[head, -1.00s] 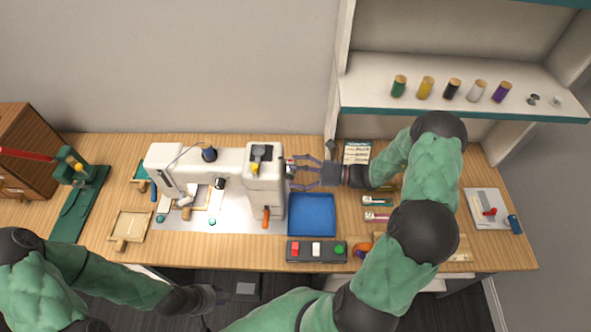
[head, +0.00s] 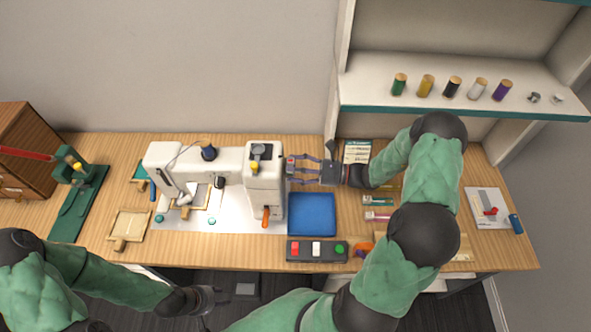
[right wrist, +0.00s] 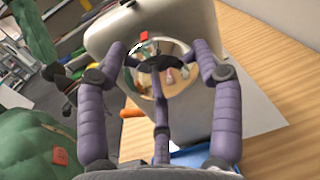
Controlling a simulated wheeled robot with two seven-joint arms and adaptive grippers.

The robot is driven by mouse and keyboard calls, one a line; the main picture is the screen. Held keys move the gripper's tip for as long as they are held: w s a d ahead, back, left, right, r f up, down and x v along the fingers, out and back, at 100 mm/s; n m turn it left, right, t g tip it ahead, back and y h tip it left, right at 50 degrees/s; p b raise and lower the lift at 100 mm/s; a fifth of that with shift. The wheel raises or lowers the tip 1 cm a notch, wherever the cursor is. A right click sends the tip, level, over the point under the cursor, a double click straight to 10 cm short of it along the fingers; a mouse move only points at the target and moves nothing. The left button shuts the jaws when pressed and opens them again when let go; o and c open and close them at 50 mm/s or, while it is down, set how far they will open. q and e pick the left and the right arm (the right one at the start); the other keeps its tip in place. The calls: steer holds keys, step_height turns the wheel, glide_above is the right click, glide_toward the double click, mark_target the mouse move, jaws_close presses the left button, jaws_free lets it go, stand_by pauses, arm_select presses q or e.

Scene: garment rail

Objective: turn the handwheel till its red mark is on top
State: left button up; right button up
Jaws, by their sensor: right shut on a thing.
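The white sewing machine (head: 262,190) stands on the wooden bench. Its shiny round handwheel (right wrist: 172,84) faces my right wrist camera. The red mark (right wrist: 144,36) shows at the wheel's upper rim in that view, slightly left of the middle. My right gripper (head: 292,170) is at the machine's right end, shut on the handwheel. In the right wrist view its purple fingers (right wrist: 160,66) reach around the wheel from both sides and across its face, hiding parts of it. My left gripper (head: 212,298) is low in front of the bench, away from the machine; its finger opening is unclear.
A blue tray (head: 312,214) lies just below my right gripper. A button box (head: 316,250) with red, white and green buttons is at the front edge. An orange lever (head: 265,216) sticks out of the machine's front. A shelf (head: 440,108) with thread spools overhangs the right side.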

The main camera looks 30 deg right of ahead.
steer(key=shift+f, duration=0.25)
steer(key=o, duration=1)
steer(key=shift+o, duration=0.5)
steer(key=shift+w, duration=0.15)
steer(key=shift+r, duration=0.1)
steer(key=shift+d, duration=0.1)
steer(key=v, duration=1.2)
